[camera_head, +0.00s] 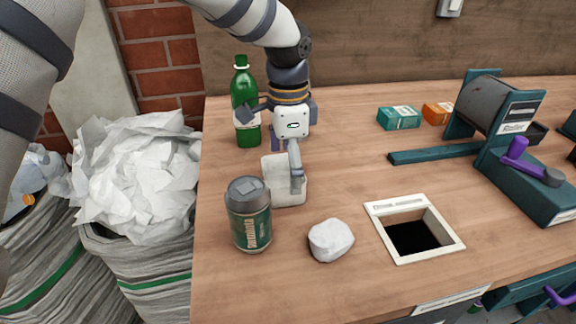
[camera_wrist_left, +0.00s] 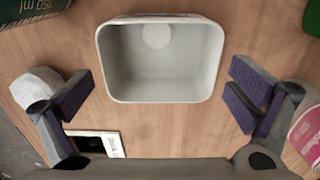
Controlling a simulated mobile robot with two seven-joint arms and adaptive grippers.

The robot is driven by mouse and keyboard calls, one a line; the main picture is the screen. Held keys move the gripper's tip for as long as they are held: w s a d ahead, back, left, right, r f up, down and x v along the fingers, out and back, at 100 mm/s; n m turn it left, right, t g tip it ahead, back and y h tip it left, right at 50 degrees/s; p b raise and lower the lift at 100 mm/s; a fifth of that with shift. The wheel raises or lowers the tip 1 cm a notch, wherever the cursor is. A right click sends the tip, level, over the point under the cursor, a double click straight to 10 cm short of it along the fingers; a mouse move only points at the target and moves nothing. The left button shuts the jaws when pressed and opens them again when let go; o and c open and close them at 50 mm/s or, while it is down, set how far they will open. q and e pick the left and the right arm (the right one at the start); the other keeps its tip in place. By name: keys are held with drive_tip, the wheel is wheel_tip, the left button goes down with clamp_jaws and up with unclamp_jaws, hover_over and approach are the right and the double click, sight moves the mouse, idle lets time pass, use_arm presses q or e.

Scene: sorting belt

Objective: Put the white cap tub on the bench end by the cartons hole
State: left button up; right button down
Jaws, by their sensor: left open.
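The white tub (camera_head: 279,194) stands upright on the bench between the can and the green bottle. In the left wrist view the tub (camera_wrist_left: 160,98) is open-topped and looks empty, with a pale disc on its inside. My left gripper (camera_head: 276,150) is open above the tub and hides part of it. In the left wrist view its fingers (camera_wrist_left: 160,90) are spread to either side of the tub, apart from it. A pale-framed square hole (camera_head: 430,254) is at the right front; its label is too small to read. My right gripper is not in view.
A green-labelled can (camera_head: 250,215) and a white crumpled lump (camera_head: 331,240) stand near the tub. A green bottle (camera_head: 241,95) is behind. Small cartons (camera_head: 399,118) and a roller device (camera_head: 490,102) are farther right. Bare bench lies around the hole.

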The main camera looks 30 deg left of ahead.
use_arm(q)
wheel_tip(320, 180, up, 12)
drive_tip(key=shift+f, duration=0.1)
idle(0.4)
